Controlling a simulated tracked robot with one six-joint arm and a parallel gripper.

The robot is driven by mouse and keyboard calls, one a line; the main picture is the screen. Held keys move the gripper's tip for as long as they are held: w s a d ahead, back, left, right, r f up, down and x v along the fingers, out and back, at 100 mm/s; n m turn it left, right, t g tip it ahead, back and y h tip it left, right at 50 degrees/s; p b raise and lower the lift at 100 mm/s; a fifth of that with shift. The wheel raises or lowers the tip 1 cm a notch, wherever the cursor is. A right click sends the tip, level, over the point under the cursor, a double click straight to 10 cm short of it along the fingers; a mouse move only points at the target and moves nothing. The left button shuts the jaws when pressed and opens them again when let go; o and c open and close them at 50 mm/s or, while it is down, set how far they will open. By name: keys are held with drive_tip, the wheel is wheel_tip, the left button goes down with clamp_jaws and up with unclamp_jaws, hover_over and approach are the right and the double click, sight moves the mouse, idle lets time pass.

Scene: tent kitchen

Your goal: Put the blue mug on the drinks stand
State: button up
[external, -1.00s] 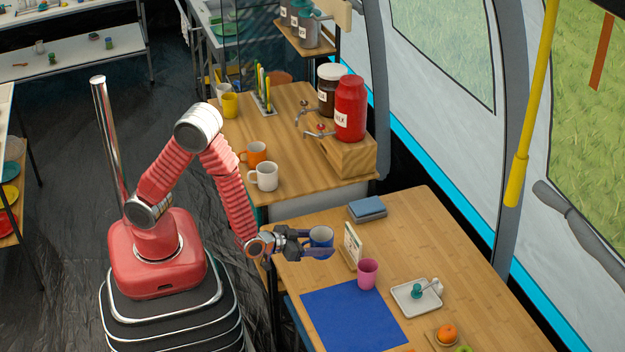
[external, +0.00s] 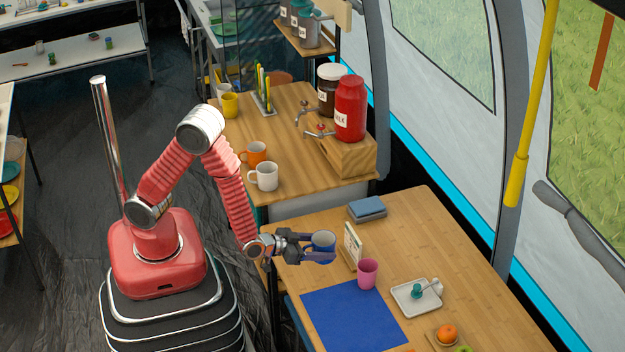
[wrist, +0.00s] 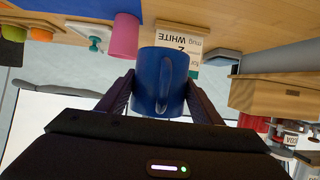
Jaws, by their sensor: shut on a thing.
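An orange mug (external: 256,153), a white mug (external: 264,177) and a yellow mug (external: 230,105) stand on the counter's left side. A label card (external: 352,246) and pink cup (external: 368,273) are close right of my gripper. A blue mat (external: 352,314) lies in front.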

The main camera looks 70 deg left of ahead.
drive_tip(key=shift+w+d+r+m+h, duration=0.4)
drive_tip(key=shift+w+d+m+h, duration=0.1)
drive_tip(key=shift+w+h, duration=0.2)
drive_tip(key=w+a+r, duration=0.4)
drive_tip(key=a+r, duration=0.1)
drive_tip(key=a, duration=0.2)
drive_tip(key=w+a+r, duration=0.4)
drive_tip(key=a+r, duration=0.1)
drive_tip(key=a, duration=0.2)
drive_tip(key=a+r+n+g+y, duration=0.1)
drive_tip(key=a+r+n+y, duration=0.25)
drive_tip(key=a, duration=1.65)
drive_tip(key=a+r+n+g+y, duration=0.1)
drive_tip(key=a+r+n+y, duration=0.3)
drive_tip(key=a, duration=1.6)
drive_tip(key=s+a+f+m+t+h, duration=0.1)
drive_tip(key=s+a+f+m+h, duration=0.15)
drive_tip(key=a, duration=0.45)
drive_tip(key=s+a+f+m+t+h, duration=0.1)
drive_tip(key=s+a+m+h, duration=0.1)
drive_tip(key=s+a+m, duration=0.3)
drive_tip(key=s+a+f+h, duration=0.2)
drive_tip(key=s+a+f, duration=0.4)
drive_tip(key=s, duration=0.1)
drive_tip(key=shift+s+h, duration=0.2)
drive_tip(key=shift+h, duration=0.2)
